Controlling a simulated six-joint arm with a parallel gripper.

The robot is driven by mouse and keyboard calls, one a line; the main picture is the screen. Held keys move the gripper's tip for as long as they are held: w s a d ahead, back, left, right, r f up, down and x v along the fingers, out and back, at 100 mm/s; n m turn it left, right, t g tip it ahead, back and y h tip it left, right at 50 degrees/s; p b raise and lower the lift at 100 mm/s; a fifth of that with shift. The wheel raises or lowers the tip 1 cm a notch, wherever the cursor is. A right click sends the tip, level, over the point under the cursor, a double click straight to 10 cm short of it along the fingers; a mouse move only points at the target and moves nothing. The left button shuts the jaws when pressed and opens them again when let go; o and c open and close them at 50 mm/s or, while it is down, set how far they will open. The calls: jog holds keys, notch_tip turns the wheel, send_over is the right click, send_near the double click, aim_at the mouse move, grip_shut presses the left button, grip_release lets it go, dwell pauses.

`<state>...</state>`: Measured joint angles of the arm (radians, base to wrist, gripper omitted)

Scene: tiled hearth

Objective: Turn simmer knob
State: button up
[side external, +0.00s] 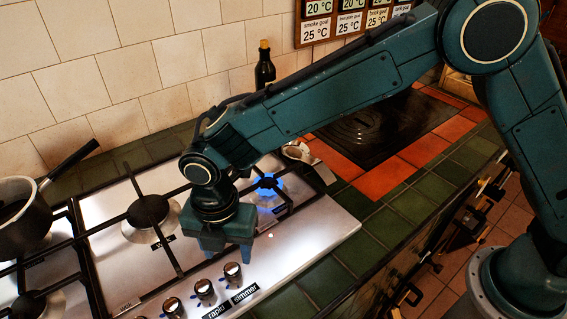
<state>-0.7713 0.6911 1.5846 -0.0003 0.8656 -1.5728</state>
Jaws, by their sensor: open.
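A row of metal knobs lines the front of the steel hob (315,232). The rightmost knob (232,273) stands closest to the "simmer" label (245,294); another knob (204,292) is to its left, nearer the "rapid" label. My gripper (224,256) points down over the hob, just behind the rightmost knob in the picture. It is open, with no object visible in it; its fingertips are hard to make out. I cannot tell whether it touches the knob or the hob.
A blue flame burns on the right burner (267,186), close beside my gripper. A black burner (148,211) and pan supports lie left. A saucepan (22,218) stands at far left. A dark bottle (264,68) is by the wall. Green tiles (375,234) are clear at right.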

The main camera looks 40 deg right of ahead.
aim_at(231, 268)
jog(key=shift+f, duration=3)
jog(key=c, duration=1)
